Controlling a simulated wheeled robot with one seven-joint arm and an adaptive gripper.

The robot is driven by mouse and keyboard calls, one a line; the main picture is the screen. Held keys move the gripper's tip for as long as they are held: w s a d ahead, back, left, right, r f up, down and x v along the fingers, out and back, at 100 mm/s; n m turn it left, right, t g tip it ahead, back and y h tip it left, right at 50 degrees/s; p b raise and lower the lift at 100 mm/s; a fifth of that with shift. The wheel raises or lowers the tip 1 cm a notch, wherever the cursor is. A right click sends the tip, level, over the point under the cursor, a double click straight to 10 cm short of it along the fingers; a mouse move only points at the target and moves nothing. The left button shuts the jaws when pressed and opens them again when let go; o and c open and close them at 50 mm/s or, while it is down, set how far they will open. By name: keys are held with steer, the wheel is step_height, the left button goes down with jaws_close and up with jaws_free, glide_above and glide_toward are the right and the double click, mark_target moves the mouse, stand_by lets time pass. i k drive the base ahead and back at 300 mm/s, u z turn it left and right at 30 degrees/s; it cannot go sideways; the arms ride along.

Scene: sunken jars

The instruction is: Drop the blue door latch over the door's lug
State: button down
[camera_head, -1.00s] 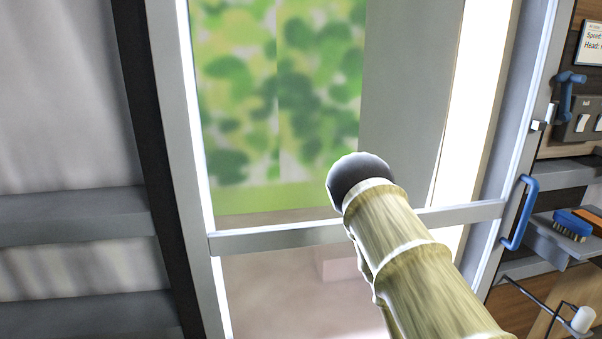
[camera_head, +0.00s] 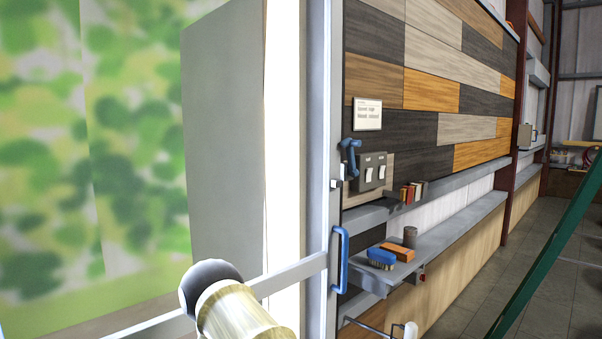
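The blue door latch (camera_head: 349,158) is on the wall just right of the glazed door's edge (camera_head: 330,110). It looks like a small bent lever, with its upper part reaching right and its lower part hanging down. A small pale block on the door's edge (camera_head: 336,184), seemingly the lug, is a little below and left of the latch. The two look apart. A blue pull handle (camera_head: 341,260) is lower on the same door. Part of my arm shows at the bottom left, in front of the door's crossbar. My gripper is out of view.
A grey switch box (camera_head: 370,172) and a sign (camera_head: 367,114) are beside the latch. Below, a shelf (camera_head: 440,240) holds a blue brush (camera_head: 381,259) and an orange block (camera_head: 398,252). A green sloping bar (camera_head: 548,250) crosses the right. Floor shows at right.

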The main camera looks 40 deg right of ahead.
mark_target(348, 143)
steer(key=z, duration=0.7)
steer(key=i, duration=0.35)
steer(key=z, duration=0.45)
